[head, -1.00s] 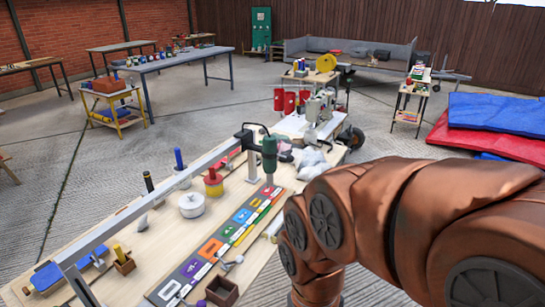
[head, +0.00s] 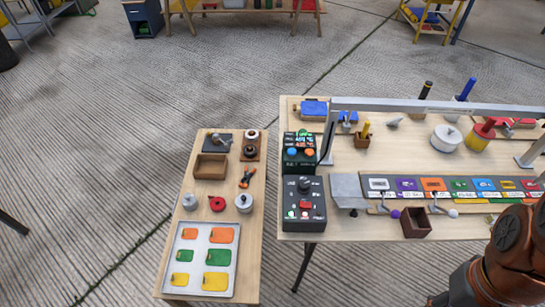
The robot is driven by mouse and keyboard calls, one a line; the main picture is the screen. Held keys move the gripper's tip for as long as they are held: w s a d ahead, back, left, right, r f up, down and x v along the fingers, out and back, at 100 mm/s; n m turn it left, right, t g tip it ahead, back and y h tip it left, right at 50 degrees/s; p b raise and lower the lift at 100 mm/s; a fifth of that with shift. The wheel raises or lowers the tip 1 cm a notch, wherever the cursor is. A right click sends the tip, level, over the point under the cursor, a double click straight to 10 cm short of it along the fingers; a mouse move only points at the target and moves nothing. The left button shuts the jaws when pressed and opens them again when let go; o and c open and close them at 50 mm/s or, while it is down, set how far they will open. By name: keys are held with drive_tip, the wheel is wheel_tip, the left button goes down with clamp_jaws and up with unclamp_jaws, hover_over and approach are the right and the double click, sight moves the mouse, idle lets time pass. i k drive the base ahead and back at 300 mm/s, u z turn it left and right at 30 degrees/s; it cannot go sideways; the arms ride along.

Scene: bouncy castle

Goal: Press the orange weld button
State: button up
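A dark control box (head: 299,166) stands at the left end of the large workbench. It has a lit green and red display on top. Below the display are a round blue button (head: 292,152) and a round orange button (head: 309,153). Nothing covers the orange button. A second dark box (head: 290,190) with a black knob, a red switch and small lights sits just in front of it. Only copper-coloured links of my arm show at the lower right edge, well away from the boxes. My gripper is not in view.
The large workbench (head: 350,218) carries a coloured label strip (head: 405,186), a grey rail (head: 430,105) above it and a brown open box (head: 416,223). A smaller table (head: 200,145) to the left holds a tray (head: 228,256) of coloured pieces. Open floor (head: 90,130) lies further left.

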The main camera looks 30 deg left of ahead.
sight(309, 152)
drive_tip(key=u, duration=1.15)
